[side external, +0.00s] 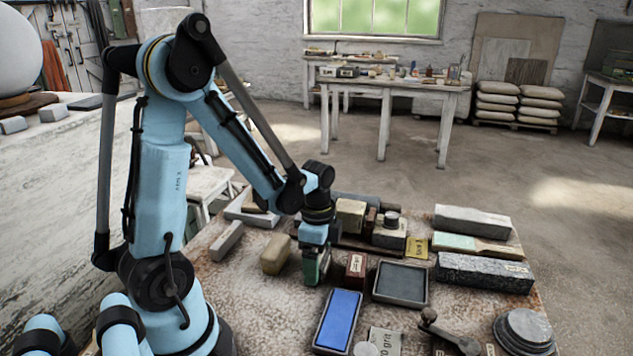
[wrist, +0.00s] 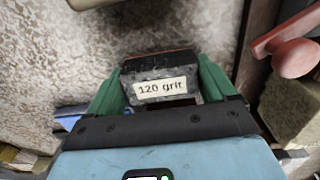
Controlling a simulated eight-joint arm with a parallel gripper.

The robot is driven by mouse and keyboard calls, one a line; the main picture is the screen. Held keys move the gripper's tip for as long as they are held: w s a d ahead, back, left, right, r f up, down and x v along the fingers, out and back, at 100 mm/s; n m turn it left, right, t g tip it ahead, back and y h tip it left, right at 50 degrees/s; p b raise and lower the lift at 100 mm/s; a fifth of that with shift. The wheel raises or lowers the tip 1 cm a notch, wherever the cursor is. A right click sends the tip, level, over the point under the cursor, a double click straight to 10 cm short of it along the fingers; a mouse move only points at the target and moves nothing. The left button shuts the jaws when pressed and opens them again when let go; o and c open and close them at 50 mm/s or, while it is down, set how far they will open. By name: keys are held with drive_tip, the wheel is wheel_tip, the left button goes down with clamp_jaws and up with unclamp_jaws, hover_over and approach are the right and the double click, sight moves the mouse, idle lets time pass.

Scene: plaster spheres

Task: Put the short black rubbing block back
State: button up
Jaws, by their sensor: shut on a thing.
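My gripper (side external: 314,275) points down over the front middle of the bench, its green fingers low near the bench top. In the wrist view my gripper (wrist: 160,85) is shut on a short dark rubbing block (wrist: 150,75). The block has a speckled grey-black face, a darker top edge and a pale label reading "120 grit". In the side view the fingers mostly hide it, and I cannot tell whether it touches the bench. A dark red-brown block (side external: 356,266) with a pale label stands just right of the gripper.
A tan block (side external: 275,252) is close on the left. A dark shallow tray (side external: 401,284) and a blue slab (side external: 339,317) lie right and in front. A long speckled block (side external: 485,272) lies farther right. A red knobbed thing (wrist: 290,58) shows in the wrist view. Bare bench lies front left.

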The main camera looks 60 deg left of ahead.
drive_tip(key=shift+f, duration=0.1)
drive_tip(key=o, duration=0.9)
drive_tip(key=shift+o, duration=0.2)
wheel_tip(320, 180, up, 12)
drive_tip(key=d+r+n+t, duration=0.1)
drive_tip(key=d+n+t, duration=0.6)
drive_tip(key=d+n, duration=0.2)
drive_tip(key=shift+d+r, duration=0.25)
drive_tip(key=shift+d, duration=0.3)
